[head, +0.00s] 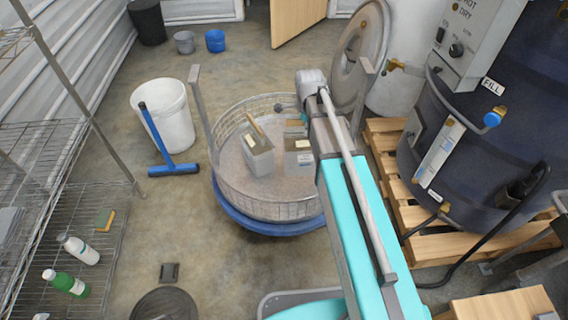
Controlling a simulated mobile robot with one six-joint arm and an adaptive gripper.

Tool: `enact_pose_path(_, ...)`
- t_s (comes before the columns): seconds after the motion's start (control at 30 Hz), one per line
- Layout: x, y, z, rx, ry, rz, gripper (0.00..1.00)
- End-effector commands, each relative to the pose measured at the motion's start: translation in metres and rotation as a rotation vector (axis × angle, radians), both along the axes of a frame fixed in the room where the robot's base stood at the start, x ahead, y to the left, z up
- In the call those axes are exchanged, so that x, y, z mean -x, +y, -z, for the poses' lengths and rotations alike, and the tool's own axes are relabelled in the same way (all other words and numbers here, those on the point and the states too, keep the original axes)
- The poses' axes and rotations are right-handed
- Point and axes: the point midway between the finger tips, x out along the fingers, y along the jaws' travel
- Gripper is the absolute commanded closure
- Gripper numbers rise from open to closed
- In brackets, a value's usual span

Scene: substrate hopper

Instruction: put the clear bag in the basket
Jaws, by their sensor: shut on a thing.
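The basket (222,172) is a round wire-mesh basket with a pale floor, set on a blue round base (240,219). Two grey, block-shaped packs stand in it, each with a pale label: one left of centre (262,162), one to its right (297,162), partly behind my arm. I cannot tell whether either is the clear bag, and I see no other thing that is plainly a clear bag. My teal arm reaches up across the right side of the basket. My gripper does not show; the arm's links hide that area.
A round metal lid (361,50) stands raised behind the basket. A dark blue tank (480,130) on a wooden pallet (395,195) is to the right. A white bucket (164,110), a blue squeegee (172,169) and wire shelving (45,150) are left. Floor between shelving and basket is mostly clear.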

Motion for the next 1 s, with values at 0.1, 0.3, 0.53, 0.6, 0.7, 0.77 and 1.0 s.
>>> enact_pose_path(0.1,0.000,0.000,-0.001,0.000,0.000,0.000,1.00)
enact_pose_path(0.3,-0.001,-0.001,0.000,0.000,0.000,0.001,1.00)
enact_pose_path(0.53,-0.017,-0.004,0.008,0.000,0.000,0.002,1.00)
enact_pose_path(0.6,-0.025,-0.006,0.012,0.000,0.000,0.002,1.00)
enact_pose_path(0.7,-0.038,-0.010,0.019,0.000,0.000,0.002,1.00)
enact_pose_path(0.77,-0.047,-0.012,0.023,0.000,0.000,0.003,1.00)
enact_pose_path(1.0,-0.080,-0.022,0.038,0.000,0.000,0.003,1.00)
